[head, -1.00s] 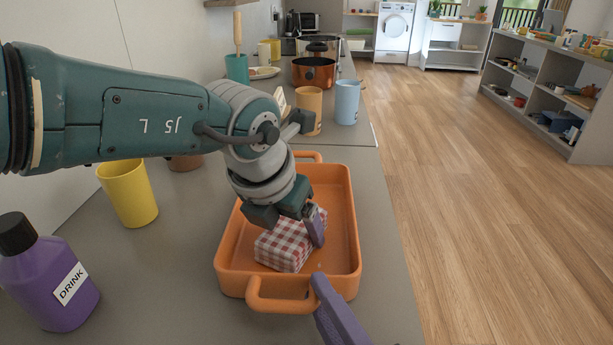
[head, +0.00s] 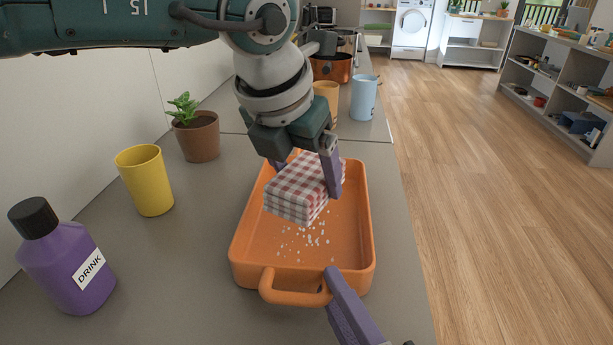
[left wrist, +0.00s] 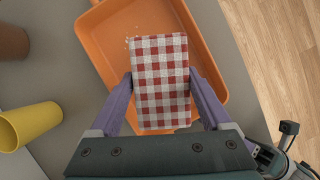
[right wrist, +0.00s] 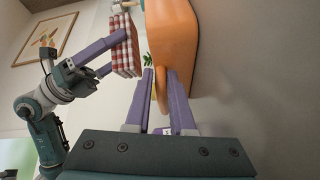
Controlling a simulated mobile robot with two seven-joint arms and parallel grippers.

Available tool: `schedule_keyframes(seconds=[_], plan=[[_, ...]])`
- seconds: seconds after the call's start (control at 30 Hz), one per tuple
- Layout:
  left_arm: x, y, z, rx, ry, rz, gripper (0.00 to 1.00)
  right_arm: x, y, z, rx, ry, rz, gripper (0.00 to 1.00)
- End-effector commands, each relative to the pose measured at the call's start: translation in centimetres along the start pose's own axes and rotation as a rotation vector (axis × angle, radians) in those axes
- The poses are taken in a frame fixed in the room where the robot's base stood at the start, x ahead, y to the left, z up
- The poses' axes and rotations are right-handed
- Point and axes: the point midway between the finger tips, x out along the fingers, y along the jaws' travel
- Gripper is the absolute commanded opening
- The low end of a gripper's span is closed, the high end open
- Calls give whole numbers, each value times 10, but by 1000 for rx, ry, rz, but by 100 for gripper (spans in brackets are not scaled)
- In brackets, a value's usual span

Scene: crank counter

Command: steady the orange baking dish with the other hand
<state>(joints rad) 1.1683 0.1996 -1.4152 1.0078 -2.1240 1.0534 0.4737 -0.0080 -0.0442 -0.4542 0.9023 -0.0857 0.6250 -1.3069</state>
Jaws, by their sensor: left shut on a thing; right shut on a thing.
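The orange baking dish (head: 350,245) stands on the counter, with white crumbs scattered on its floor. My left gripper (head: 307,180) is shut on a red-and-white checked block (head: 298,192), apparently a folded cloth, held above the dish. The checked block also fills the space between the purple fingers in the left wrist view (left wrist: 160,85). My right gripper (head: 328,285) is shut on the dish's near handle (head: 290,297). In the right wrist view the purple fingers close on the handle beside the orange dish wall (right wrist: 172,40).
A purple drink bottle (head: 68,265), a yellow cup (head: 146,182) and a potted plant (head: 198,138) stand left of the dish. An orange cup (head: 327,92), a blue cup (head: 364,98) and a copper pot (head: 332,68) stand behind it. The counter's right edge is close to the dish.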

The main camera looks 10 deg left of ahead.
Motion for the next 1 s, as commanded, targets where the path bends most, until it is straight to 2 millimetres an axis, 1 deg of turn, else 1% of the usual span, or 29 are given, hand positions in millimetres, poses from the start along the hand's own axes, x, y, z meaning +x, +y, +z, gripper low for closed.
schedule_keyframes(seconds=[0.03, 0.07, 0.37, 0.6, 0.73, 0.87, 1.0], plan=[[0, 0, 0, 0, 0, 0, 6, -3, -6, 2, 3, -6, -19, 0], [1, 0, 0, 0, 0, 0, 6, -3, -6, 2, 3, -6, -19, 23], [1, 0, 0, 1, 0, 0, 6, -1, -3, 1, 1, -3, -10, 56], [0, 0, 0, 1, 0, 0, 6, -1, -2, 0, 1, -2, -6, 57], [0, 0, 0, 1, 0, 0, 6, -8, -2, 1, -1, -2, -6, 57], [0, 0, 0, 1, 0, 0, 6, -27, -2, 1, 0, -2, -7, 57], [0, 0, 0, 1, 0, 0, 6, -60, -3, 0, 1, -2, -10, 57]])
